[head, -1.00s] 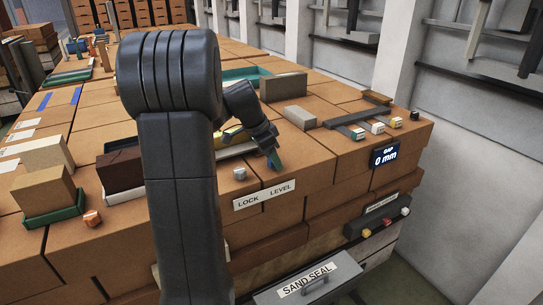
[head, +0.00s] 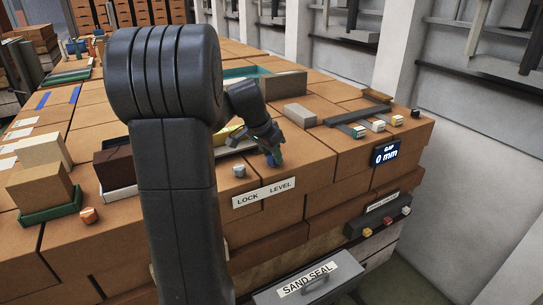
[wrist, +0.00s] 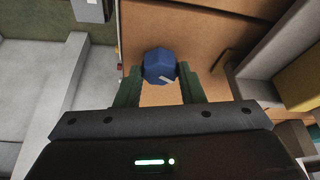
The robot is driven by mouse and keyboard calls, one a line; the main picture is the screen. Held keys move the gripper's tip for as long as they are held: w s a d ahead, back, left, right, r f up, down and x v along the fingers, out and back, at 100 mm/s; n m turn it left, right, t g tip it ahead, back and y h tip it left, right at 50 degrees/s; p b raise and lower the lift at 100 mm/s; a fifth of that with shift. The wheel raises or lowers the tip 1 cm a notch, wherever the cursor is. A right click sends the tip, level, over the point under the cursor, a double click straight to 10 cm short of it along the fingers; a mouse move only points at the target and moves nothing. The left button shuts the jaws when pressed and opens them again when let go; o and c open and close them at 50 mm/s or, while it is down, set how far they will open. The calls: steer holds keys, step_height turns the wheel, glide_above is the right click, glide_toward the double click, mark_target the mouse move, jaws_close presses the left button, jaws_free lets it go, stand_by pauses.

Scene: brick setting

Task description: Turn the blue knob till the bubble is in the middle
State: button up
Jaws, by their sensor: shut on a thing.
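The blue knob (wrist: 159,65) sits between the two green fingers of my gripper (wrist: 160,80) in the wrist view. It is faceted, with a pale pointer mark on its face. My gripper is shut on it. In the head view the knob (head: 275,159) shows just above the "LEVEL" label (head: 281,186), partly covered by my gripper (head: 271,152). A yellow piece (head: 236,131) shows in part behind my arm. The bubble cannot be made out in either view.
A grey knob (head: 239,171) stands left of the blue one, above "LOCK". A "GAP 0 mm" display (head: 386,153) is on the right corner. A grey "SAND SEAL" drawer (head: 308,283) sits below. Loose blocks (head: 300,115) lie behind my gripper.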

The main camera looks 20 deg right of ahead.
steer(key=shift+n+t+y, duration=0.3)
steer(key=shift+n+t, duration=0.1)
steer(key=shift+n, duration=0.6)
steer(key=o, duration=1)
steer(key=shift+s+r, duration=0.1)
steer(key=v, duration=1.3)
steer(key=shift+r+b, duration=0.25)
steer(key=shift+b, duration=0.2)
steer(key=shift+s+a+f, duration=0.1)
steer(key=shift+a, duration=0.05)
steer(key=x, duration=1.3)
steer(key=shift+d+f+p, duration=0.2)
steer(key=shift+f+p, duration=0.1)
steer(key=shift+p, duration=0.1)
